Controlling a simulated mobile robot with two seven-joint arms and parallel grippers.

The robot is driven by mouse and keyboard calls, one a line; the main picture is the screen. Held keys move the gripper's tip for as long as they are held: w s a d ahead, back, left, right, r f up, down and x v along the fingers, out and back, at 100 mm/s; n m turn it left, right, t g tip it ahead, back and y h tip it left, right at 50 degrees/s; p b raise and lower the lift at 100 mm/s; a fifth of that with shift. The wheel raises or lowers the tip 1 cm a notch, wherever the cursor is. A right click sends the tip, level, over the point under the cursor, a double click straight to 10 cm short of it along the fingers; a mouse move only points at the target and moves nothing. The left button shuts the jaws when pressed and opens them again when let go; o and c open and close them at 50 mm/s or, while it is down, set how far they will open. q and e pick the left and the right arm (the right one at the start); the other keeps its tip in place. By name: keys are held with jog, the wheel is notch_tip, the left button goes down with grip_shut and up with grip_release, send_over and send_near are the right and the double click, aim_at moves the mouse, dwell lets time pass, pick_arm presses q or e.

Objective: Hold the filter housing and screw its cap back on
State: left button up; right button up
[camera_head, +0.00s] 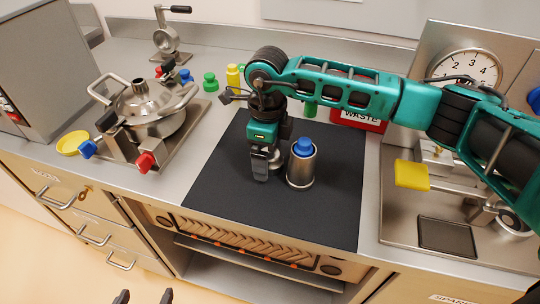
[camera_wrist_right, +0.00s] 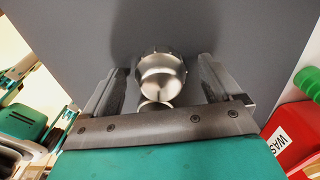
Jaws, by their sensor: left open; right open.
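The filter housing (camera_head: 301,172) is a silver metal cylinder standing upright on the black mat, with a blue part (camera_head: 304,147) at its open-looking top. A round silver piece, seemingly the cap (camera_wrist_right: 160,76), lies between the fingers of my right gripper (camera_wrist_right: 166,88) in the right wrist view, with space on both sides. In the head view my right gripper (camera_head: 266,168) points down just left of the housing and hides most of the cap. My right gripper is open. Only the dark fingertips of my left gripper (camera_head: 144,298) show at the bottom edge, spread apart and empty.
The black mat (camera_head: 225,185) has free room at left and right. A metal hopper (camera_head: 148,105) with clamps stands at left. A red waste bin (camera_head: 360,120), green and yellow containers (camera_head: 234,77) stand behind. A scale (camera_head: 470,72) and yellow sponge (camera_head: 411,175) are at right.

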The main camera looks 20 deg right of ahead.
jog(key=shift+f, duration=0.1)
jog(key=shift+c, duration=0.4)
jog(key=c, duration=1.1)
